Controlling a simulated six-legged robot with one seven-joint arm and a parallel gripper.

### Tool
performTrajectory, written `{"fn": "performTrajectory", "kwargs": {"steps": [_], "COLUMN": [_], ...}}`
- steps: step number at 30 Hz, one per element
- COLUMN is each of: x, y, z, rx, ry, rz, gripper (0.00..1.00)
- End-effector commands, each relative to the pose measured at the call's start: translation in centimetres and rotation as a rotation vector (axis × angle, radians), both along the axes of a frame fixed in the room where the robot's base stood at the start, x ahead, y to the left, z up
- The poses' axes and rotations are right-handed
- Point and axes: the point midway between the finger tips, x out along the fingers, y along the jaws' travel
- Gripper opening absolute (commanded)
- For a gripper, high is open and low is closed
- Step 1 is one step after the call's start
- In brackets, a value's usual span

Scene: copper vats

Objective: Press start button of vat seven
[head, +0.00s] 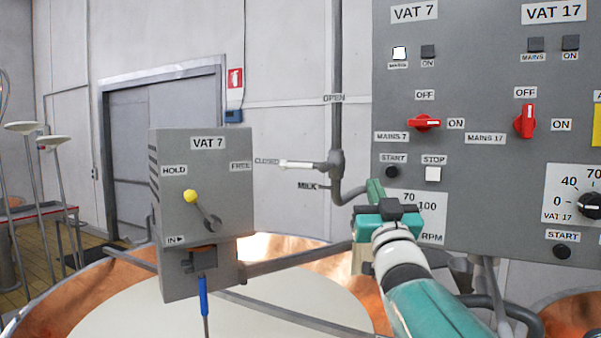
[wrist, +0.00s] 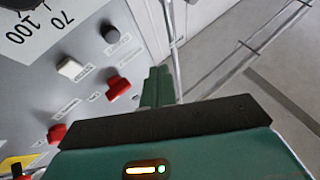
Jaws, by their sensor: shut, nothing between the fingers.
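The VAT 7 start button (head: 392,172) is a round dark knob on the grey control panel, left of the white stop button (head: 433,174). The start button (wrist: 111,35) and stop button (wrist: 70,68) also show in the wrist view. The red mains 7 switch (head: 424,123) lies level, in line with its ON label. The VAT 7 mains lamp (head: 399,53) is bright white; the ON lamp (head: 428,51) beside it is dark. My green gripper (head: 375,190) is shut and empty, just below and left of the start button in the head view, apart from it in the wrist view.
VAT 17 controls sit at the right, with a red switch (head: 525,120) upright toward OFF and a dark start button (head: 562,251). A grey VAT 7 box (head: 225,180) with a yellow-knobbed lever stands left, above the copper vat. A milk pipe (head: 337,120) runs beside the panel.

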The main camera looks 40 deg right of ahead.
Motion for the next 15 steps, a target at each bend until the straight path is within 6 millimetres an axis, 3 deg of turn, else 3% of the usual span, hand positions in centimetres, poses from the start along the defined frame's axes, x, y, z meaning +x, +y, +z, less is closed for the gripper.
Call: {"fn": "performTrajectory", "kwargs": {"steps": [4,15], "x": [-1.1,-0.96], "y": [-0.67,-0.79], "z": [1.16,1.16], "rx": [-0.05,-0.05], "ry": [-0.041,-0.042], "rz": [-0.009,-0.008], "gripper": [0.0,0.0]}}
